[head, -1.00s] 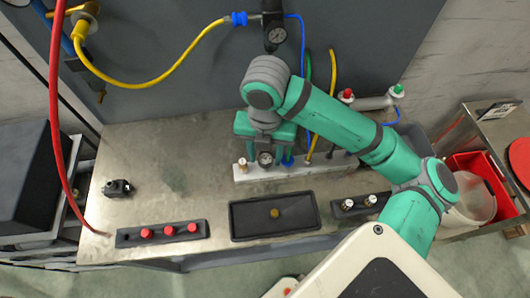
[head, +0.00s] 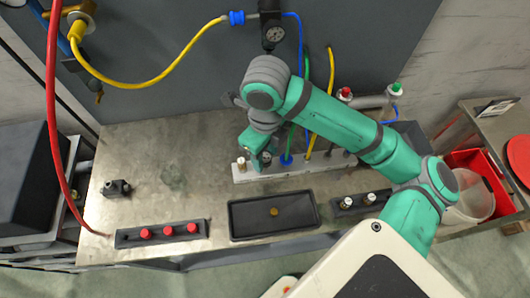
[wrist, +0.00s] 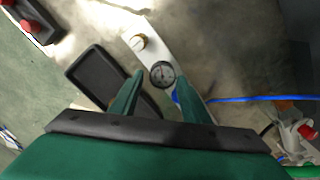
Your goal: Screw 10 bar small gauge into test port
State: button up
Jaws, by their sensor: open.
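A small round gauge (wrist: 162,74) with a pale dial and dark rim stands at the white manifold bar (wrist: 130,35) in the wrist view. Its dial faces up toward my wrist camera. My gripper (wrist: 160,78) is open, with one green finger on each side of the gauge; I cannot tell whether either touches it. In the head view, my gripper (head: 262,150) is over the left part of the bar (head: 295,171) and partly hides the gauge. The port beneath the gauge is hidden, and how far its thread is engaged cannot be seen.
Blue, green and yellow hoses rise behind the bar. A black tray (head: 240,220) holding a brass piece (head: 274,212) lies in front. A red-capped rack (head: 160,234) is at front left. The left bench surface is mostly clear.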

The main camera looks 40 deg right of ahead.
jog(key=shift+c, duration=0.7)
grip_shut()
jog(key=m, duration=0.5)
jog(key=shift+w+a, duration=0.1)
jog(key=shift+a, duration=0.15)
jog(key=m, duration=0.5)
jog(key=shift+w+m, duration=0.1)
jog(key=shift+m, duration=0.3)
jog(key=m, duration=0.6)
jog(key=shift+w+a+m, duration=0.15)
jog(key=shift+w+m, duration=0.05)
jog(key=shift+m, duration=0.1)
jog(key=m, duration=0.7)
jog(key=shift+a+f+m, duration=0.1)
jog(key=shift+m, duration=0.2)
